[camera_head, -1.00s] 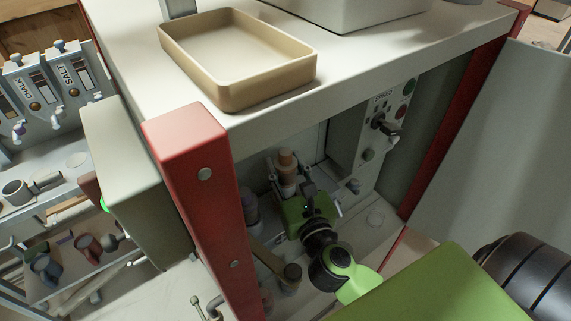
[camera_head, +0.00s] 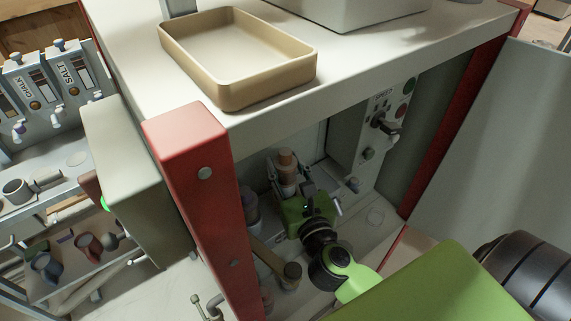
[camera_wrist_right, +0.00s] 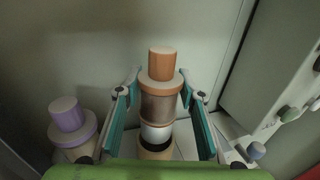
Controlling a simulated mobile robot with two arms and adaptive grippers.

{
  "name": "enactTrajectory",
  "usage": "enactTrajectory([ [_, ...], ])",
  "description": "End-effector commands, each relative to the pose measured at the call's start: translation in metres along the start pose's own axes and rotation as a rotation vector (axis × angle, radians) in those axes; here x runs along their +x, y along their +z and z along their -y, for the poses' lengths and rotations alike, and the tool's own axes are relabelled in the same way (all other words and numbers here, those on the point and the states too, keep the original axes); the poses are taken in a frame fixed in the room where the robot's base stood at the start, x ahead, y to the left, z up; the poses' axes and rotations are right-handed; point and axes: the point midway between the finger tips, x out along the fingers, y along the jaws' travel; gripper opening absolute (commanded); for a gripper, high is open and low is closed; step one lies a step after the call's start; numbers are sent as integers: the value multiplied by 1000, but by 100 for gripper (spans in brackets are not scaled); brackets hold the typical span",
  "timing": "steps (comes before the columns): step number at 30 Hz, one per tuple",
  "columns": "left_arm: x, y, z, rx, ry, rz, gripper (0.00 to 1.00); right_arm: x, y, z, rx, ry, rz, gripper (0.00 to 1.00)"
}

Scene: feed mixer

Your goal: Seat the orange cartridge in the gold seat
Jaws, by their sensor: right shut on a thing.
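The orange cartridge (camera_wrist_right: 161,105) stands upright inside the cabinet, with an orange knob on top, a brownish body and a white lower band. It also shows in the head view (camera_head: 287,166). My right gripper (camera_wrist_right: 162,92) is shut on it, one teal-padded finger on each side. In the head view the right gripper (camera_head: 290,183) reaches in from the lower right. A tan ring with a dark opening, seemingly the gold seat (camera_wrist_right: 156,154), lies directly below the cartridge. How deep the cartridge sits in it cannot be told. My left gripper is not in view.
A purple cartridge (camera_wrist_right: 70,122) stands to the left of the gripper. A control box (camera_head: 372,125) with a knob and buttons hangs on the right. A red post (camera_head: 205,210) stands left of the opening, and the tabletop with a tan tray (camera_head: 238,60) overhangs it.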

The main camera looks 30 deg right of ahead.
Motion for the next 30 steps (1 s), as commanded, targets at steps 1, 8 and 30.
enactTrajectory([
  [1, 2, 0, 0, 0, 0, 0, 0, 0, -2, 0, 0, 0, 1, 10],
  [8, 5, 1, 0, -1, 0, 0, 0, 0, -6, 0, 0, -1, 1, 10],
  [30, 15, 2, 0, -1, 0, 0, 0, 0, -19, 0, 0, -1, 1, 10],
])
